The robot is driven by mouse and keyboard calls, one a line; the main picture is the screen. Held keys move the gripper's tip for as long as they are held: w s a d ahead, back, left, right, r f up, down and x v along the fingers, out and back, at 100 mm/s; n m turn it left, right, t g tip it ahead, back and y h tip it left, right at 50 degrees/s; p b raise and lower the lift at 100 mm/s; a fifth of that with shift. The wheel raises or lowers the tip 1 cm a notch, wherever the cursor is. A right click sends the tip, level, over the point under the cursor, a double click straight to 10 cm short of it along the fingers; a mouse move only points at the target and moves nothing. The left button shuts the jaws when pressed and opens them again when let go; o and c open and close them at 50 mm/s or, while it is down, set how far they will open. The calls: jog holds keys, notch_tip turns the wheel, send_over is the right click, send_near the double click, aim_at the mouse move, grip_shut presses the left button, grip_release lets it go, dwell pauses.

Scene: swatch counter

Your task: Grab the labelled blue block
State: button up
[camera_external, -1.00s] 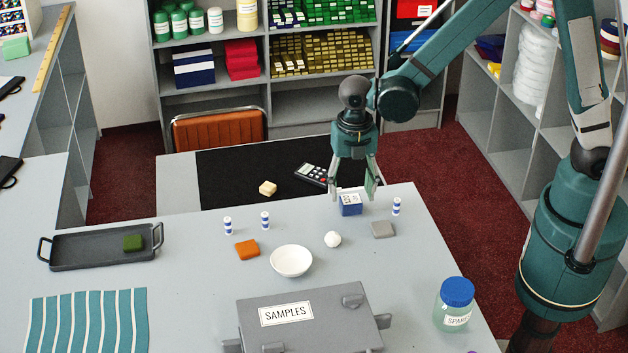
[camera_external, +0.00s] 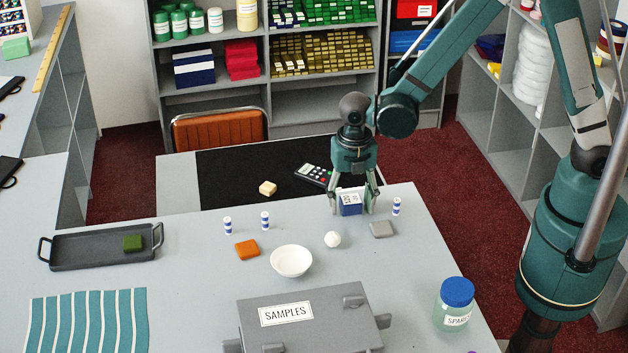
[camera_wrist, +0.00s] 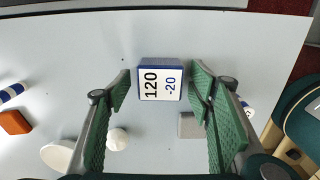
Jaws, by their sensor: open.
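The labelled blue block (camera_external: 350,208) stands on the grey counter near its far edge. In the wrist view the blue block (camera_wrist: 160,79) shows a white label on top reading "120" and "-20". My gripper (camera_external: 351,208) is lowered over it, with one finger on each side. In the wrist view my gripper (camera_wrist: 160,95) is open, with green pads left and right of the block and a gap visible on both sides.
Close by are a grey block (camera_external: 382,229), a white ball (camera_external: 333,239) and striped cylinders (camera_external: 397,206). A white bowl (camera_external: 291,261), orange block (camera_external: 247,250) and grey SAMPLES case (camera_external: 300,325) stand nearer. A dark tray (camera_external: 85,255) lies left.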

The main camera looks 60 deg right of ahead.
aim_at(352, 200)
jog(key=c, duration=1)
jog(key=shift+r, duration=0.15)
jog(key=shift+r, duration=4.85)
